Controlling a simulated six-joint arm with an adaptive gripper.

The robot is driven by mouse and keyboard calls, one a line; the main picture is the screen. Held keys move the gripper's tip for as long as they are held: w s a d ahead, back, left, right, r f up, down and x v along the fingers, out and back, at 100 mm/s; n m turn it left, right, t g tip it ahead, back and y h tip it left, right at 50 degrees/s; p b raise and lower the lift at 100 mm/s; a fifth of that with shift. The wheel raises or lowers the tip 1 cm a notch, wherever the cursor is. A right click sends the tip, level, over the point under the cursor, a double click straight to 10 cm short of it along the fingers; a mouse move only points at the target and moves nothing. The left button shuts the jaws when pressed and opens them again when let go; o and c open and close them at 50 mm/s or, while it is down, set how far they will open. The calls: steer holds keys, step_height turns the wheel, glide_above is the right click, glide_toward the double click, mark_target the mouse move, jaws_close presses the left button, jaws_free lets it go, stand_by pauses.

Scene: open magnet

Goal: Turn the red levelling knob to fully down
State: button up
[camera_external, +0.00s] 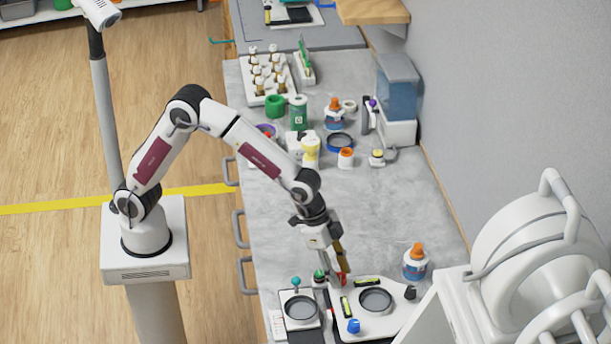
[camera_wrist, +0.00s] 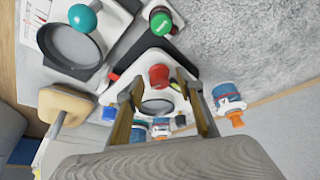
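The red levelling knob (camera_external: 342,281) stands at the back left corner of a white levelling base (camera_external: 392,312), partly hidden by my gripper in the external view. In the wrist view the red knob (camera_wrist: 159,75) lies between my fingertips, near their tips. My gripper (camera_external: 341,268) points down over the knob; in the wrist view (camera_wrist: 163,88) its fingers are apart, with visible gaps beside the knob. I cannot tell whether the tips have reached the knob's height. The base also carries a blue knob (camera_external: 354,326), a black knob (camera_external: 410,292), a round dish (camera_external: 375,301) and yellow-green spirit levels (camera_external: 367,282).
Left of the base is a device with a round pan (camera_external: 301,309) and a teal ball knob (camera_external: 296,282). A green-capped item (camera_external: 319,275) stands close behind. An orange-capped bottle (camera_external: 415,264) is at the right. The middle of the bench (camera_external: 385,210) is clear.

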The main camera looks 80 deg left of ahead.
steer(key=shift+s+d+n+t+y, duration=0.15)
steer(key=shift+n+y, duration=0.3)
steer(key=shift+n, duration=0.85)
steer(key=shift+w+n+t+y, duration=0.1)
steer(key=shift+n+t+y, duration=0.25)
steer(key=shift+n, duration=0.95)
steer(key=shift+n+y, duration=0.6)
steer(key=shift+n, duration=0.7)
steer(key=shift+d+n, duration=0.1)
steer(key=shift+n, duration=0.5)
steer(key=v, duration=0.8)
steer(key=w+d+r+n+t+h, duration=0.2)
steer(key=d+r+n+h, duration=0.1)
steer(key=d+n, duration=0.5)
steer(key=w+d+r+n+t+h, duration=0.2)
steer(key=d+n+h, duration=0.3)
steer(key=d+n, duration=0.4)
steer(key=shift+w+r+n+t, duration=0.35)
steer(key=shift+r+t, duration=0.2)
steer(key=shift+t, duration=0.25)
steer(key=shift+d, duration=0.1)
